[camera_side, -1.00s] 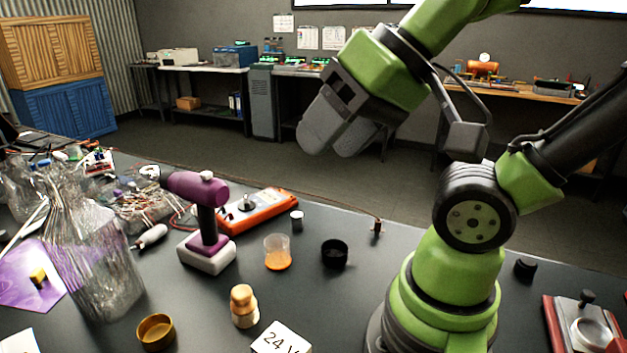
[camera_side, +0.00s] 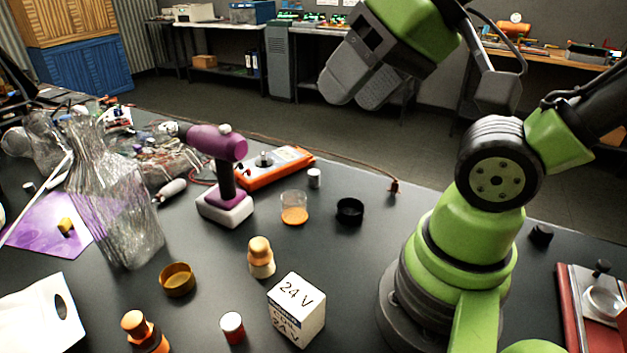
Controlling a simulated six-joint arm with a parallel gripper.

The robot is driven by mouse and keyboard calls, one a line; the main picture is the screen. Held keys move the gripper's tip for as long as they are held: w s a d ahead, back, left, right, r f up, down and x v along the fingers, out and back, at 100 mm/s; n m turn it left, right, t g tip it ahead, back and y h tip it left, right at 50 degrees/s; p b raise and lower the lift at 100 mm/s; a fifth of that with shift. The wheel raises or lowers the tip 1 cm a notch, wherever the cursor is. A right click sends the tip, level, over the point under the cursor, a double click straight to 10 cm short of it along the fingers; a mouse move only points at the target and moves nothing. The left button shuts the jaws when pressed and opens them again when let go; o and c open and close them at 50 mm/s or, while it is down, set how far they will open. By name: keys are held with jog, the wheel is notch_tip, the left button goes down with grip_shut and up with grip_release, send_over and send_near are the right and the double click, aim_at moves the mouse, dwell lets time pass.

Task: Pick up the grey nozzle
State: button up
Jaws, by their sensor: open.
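My gripper (camera_side: 361,96) hangs high above the far part of the dark table, empty, with its two grey fingers apart. No part is clearly recognizable as the grey nozzle. I cannot tell whether either is the nozzle. My gripper touches neither of them.
A purple drill (camera_side: 218,143) stands near an orange meter (camera_side: 272,167). A beaker with orange contents (camera_side: 294,208), a black cap (camera_side: 350,211), a brass ring (camera_side: 177,280) and a 24 V box (camera_side: 297,311) stand forward. A clear glass vessel (camera_side: 115,210) stands left.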

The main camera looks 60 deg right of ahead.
jog(key=m+g+h, duration=0.2)
jog(key=m+g, duration=0.5)
jog(key=m, duration=0.1)
send_over(314, 172)
jog(key=f, duration=2.3)
jog(key=shift+w+a, duration=0.25)
jog(key=shift+a, duration=0.05)
jog(key=shift+s+d+f, duration=0.1)
jog(key=shift+d+f, duration=0.05)
jog(key=shift+f, duration=1.4)
jog(key=shift+s+d+f, duration=0.1)
jog(key=shift+d+f, duration=0.05)
jog(key=shift+f, duration=1.35)
jog(key=c, duration=1)
